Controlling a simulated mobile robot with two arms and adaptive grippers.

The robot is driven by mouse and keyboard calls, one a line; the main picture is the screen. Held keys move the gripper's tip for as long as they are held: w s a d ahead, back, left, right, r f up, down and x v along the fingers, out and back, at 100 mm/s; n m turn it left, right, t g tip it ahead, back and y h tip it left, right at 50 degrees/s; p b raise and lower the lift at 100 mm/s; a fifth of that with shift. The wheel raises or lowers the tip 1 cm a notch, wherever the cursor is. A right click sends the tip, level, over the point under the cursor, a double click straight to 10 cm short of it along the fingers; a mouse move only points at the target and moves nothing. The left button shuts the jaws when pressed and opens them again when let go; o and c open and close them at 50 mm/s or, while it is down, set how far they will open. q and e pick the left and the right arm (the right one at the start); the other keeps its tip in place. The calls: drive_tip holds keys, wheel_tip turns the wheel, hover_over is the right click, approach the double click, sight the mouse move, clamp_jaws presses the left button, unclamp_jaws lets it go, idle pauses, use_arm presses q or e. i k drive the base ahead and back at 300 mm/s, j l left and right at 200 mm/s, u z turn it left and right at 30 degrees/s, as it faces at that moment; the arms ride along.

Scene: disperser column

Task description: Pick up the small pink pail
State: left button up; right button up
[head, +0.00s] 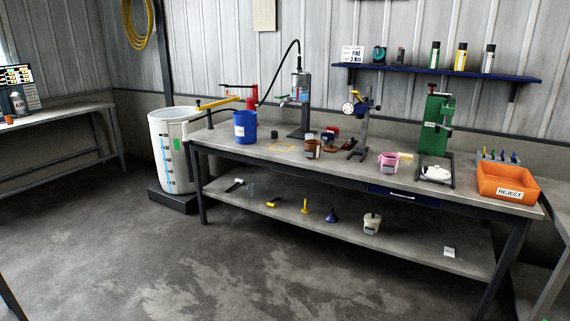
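The small pink pail (388,163) stands upright on the workbench (270,152), right of the middle. A pale label shows on its front, and a cream-coloured item (406,157) is just behind it to the right. Neither of my grippers shows in the head view, and the pail stands free on the bench top.
A blue pail (245,127) stands at the bench's left end. A gauge stand (358,125) is left of the pink pail, and a green press (435,128) is to its right. An orange reject bin (507,184) sits at the right end. Open floor (200,265) lies in front.

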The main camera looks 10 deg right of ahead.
sight(390, 162)
drive_tip(key=i, duration=1.1)
drive_tip(key=i+j+z, duration=0.15)
drive_tip(key=i, duration=0.95)
